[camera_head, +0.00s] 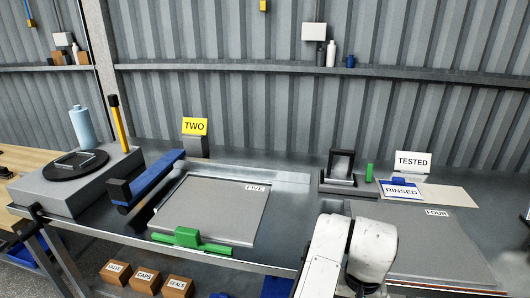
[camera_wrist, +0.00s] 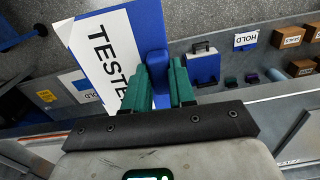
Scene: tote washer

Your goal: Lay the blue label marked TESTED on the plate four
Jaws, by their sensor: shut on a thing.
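The blue label marked TESTED (camera_wrist: 105,55) shows large in the wrist view, a white face with blue edging, its last letter hidden behind a finger. My gripper (camera_wrist: 158,78) has green fingers shut on the label's blue grip block (camera_wrist: 156,64). Plate four (camera_head: 430,250) is a flat grey plate at the right of the bench in the head view, tagged FOUR at its far edge. My white arm hides its left part. My gripper and the held label do not show in the head view.
A blue-edged RINSED label (camera_head: 401,190) lies behind plate four, before a standing TESTED sign (camera_head: 413,160). A black frame stand (camera_head: 342,172) and green block (camera_head: 369,172) stand left of them. Plate five (camera_head: 215,210) has a green bar (camera_head: 190,240) at its front. Plate four's visible top is bare.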

